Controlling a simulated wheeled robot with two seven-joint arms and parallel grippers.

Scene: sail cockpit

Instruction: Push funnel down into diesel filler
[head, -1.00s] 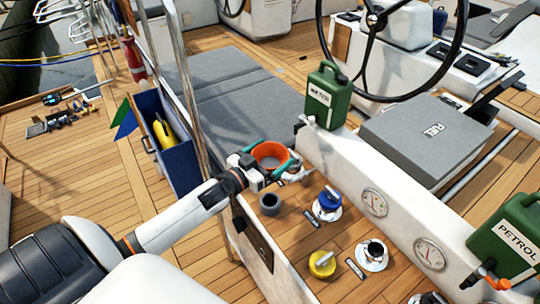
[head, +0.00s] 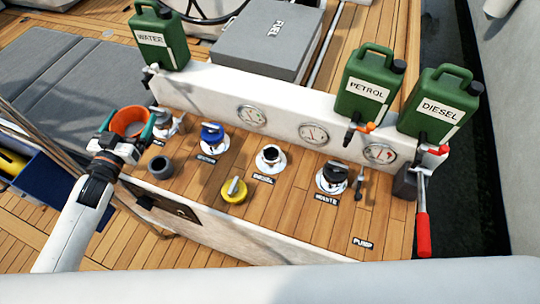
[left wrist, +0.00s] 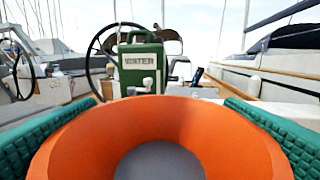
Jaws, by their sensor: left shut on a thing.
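My left gripper (head: 128,126) is shut on the orange funnel (head: 128,118), its teal fingers on either side of the rim. In the left wrist view the funnel (left wrist: 75,140) fills the lower middle, with a grey area at its bottom. The funnel is held up at the left end of the filler row. The diesel filler (head: 270,156), labelled DIESEL, is uncapped, with a dark opening, to the right of the funnel and apart from it. A yellow cap (head: 234,190) lies on the wood near it. My right gripper is not in view.
A blue-capped filler (head: 212,137) stands between the funnel and the diesel filler. A grey cup (head: 160,167) stands near the funnel. A black-capped WASTE filler (head: 332,177) is further right. WATER (head: 160,38), PETROL (head: 367,88) and DIESEL (head: 438,106) cans stand along the white ledge.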

